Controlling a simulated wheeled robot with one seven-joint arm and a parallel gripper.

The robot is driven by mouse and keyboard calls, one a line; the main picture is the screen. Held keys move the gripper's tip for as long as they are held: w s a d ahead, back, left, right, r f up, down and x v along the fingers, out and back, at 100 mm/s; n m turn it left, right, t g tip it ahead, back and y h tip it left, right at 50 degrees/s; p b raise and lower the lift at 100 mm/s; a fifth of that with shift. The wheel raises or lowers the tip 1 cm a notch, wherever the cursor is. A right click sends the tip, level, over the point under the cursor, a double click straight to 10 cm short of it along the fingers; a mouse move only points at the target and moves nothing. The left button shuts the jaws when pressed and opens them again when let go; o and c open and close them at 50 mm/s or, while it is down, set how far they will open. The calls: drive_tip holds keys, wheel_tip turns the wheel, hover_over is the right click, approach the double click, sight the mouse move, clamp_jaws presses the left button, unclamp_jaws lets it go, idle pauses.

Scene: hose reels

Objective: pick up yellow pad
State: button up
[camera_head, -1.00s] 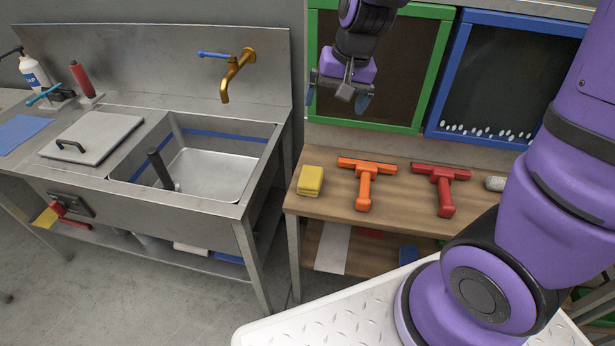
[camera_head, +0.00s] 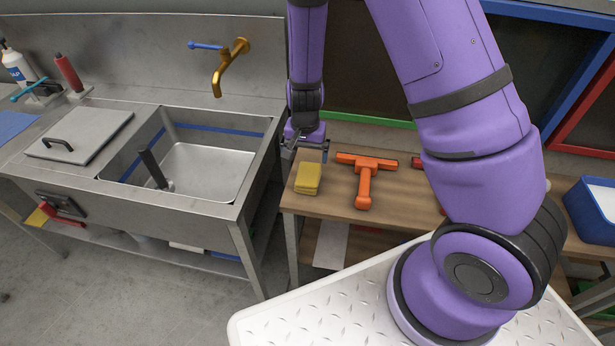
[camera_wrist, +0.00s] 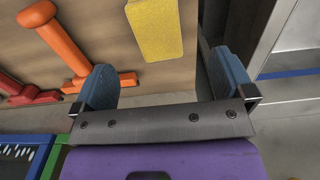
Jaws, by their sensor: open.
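The yellow pad (camera_head: 308,178) lies on the left end of the wooden bench, left of an orange squeegee. It also shows at the top of the wrist view (camera_wrist: 155,28), lying ahead of the jaws. My gripper (camera_head: 305,150) is just behind the pad in the head view, above the back of the bench. In the wrist view my gripper (camera_wrist: 160,80) has its two blue-tipped fingers wide apart with nothing between them.
The orange squeegee (camera_head: 364,178) lies close right of the pad. A red squeegee (camera_wrist: 25,92) lies beyond it, mostly hidden by my arm in the head view. The steel sink (camera_head: 205,172) stands left of the bench across a narrow gap. A blue bin (camera_head: 592,210) is at right.

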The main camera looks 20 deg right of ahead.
sight(307, 176)
wheel_tip(307, 176, down, 4)
drive_tip(key=shift+f, duration=0.25)
drive_tip(key=shift+s+d+f, duration=0.1)
drive_tip(key=shift+f, duration=1.2)
drive_tip(key=shift+s+d+f, duration=0.1)
drive_tip(key=shift+f, duration=1.2)
drive_tip(key=c, duration=1)
